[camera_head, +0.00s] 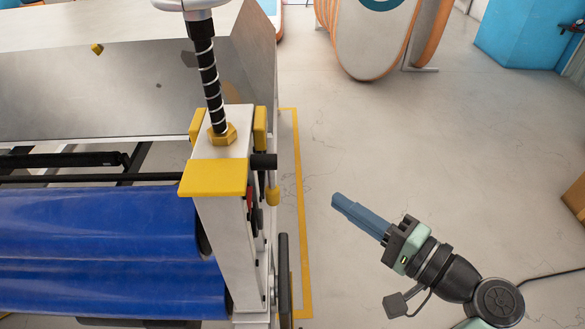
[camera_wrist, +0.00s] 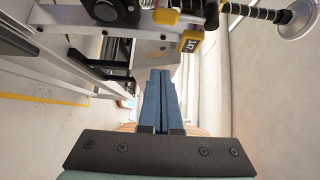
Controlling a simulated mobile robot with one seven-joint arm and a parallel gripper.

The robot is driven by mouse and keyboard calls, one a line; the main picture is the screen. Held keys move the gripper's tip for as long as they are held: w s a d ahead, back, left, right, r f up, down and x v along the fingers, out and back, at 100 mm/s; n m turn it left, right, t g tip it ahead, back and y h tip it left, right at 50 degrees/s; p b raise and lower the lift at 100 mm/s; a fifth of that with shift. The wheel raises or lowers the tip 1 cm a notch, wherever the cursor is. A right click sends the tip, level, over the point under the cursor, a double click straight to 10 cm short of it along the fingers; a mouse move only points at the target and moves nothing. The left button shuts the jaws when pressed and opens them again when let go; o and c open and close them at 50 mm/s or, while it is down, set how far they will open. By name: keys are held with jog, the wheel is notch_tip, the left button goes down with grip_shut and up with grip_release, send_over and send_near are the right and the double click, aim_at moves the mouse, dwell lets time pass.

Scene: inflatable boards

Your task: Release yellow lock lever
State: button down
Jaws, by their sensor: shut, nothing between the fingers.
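A small yellow piece (camera_head: 272,196), which looks like the lock lever, hangs below a black knob (camera_head: 263,161) on the right side of the machine's white end post (camera_head: 228,215). In the wrist view a small yellow piece (camera_wrist: 166,16) shows at the top, probably the same lever. My gripper (camera_head: 337,202) has blue fingers, closed together and empty. It is to the right of the post, clearly apart from the lever, with its tips pointing up-left. In the wrist view the shut fingers (camera_wrist: 160,75) touch nothing.
The machine has blue rollers (camera_head: 100,250) and a yellow-capped post with a black threaded screw (camera_head: 207,75). A dark vertical bar (camera_head: 284,275) stands beside the post. A yellow floor line (camera_head: 297,150) runs alongside. Open floor (camera_head: 400,140) surrounds my arm. Orange-edged boards (camera_head: 370,45) stand behind.

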jog(key=shift+r, duration=0.1)
dwell(0.3)
jog(key=w+a+p, duration=0.3)
jog(key=a+p, duration=0.2)
jog(key=a, duration=0.3)
jog(key=shift+w+a+p, duration=0.3)
jog(key=shift+a, duration=0.05)
jog(key=shift+p, duration=0.4)
